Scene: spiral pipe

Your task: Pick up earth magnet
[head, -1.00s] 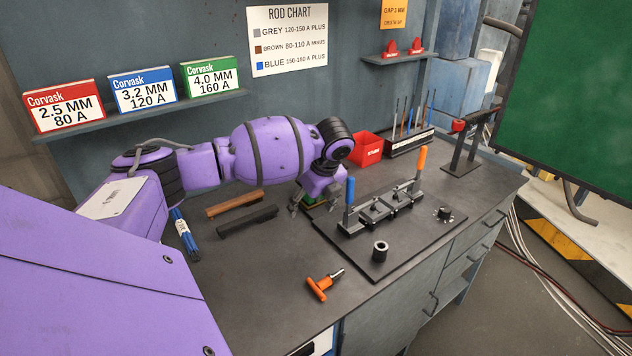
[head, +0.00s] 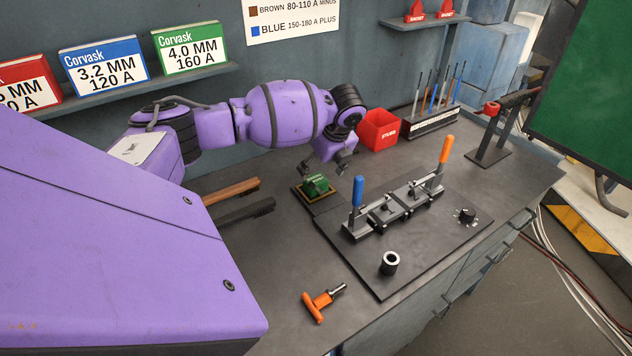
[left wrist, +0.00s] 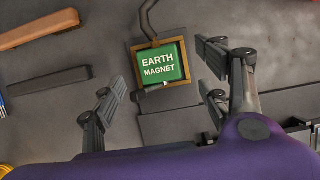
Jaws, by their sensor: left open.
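The earth magnet is a green block (head: 316,185) lettered "EARTH MAGNET" in the left wrist view (left wrist: 161,66). It sits in a shallow brown-edged square holder (left wrist: 186,93) on the bench. My left gripper (head: 328,168) is above and just behind it in the head view, open and empty. In the left wrist view my open fingers (left wrist: 163,92) stand on either side of the block, apart from it. My right gripper is not in view.
A dark fixture plate (head: 400,265) with a blue-handled clamp (head: 357,192) and an orange-handled clamp (head: 445,150) lies right of the magnet. A red bin (head: 378,130) stands behind. An orange T-handled tool (head: 320,303) lies in front on open bench.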

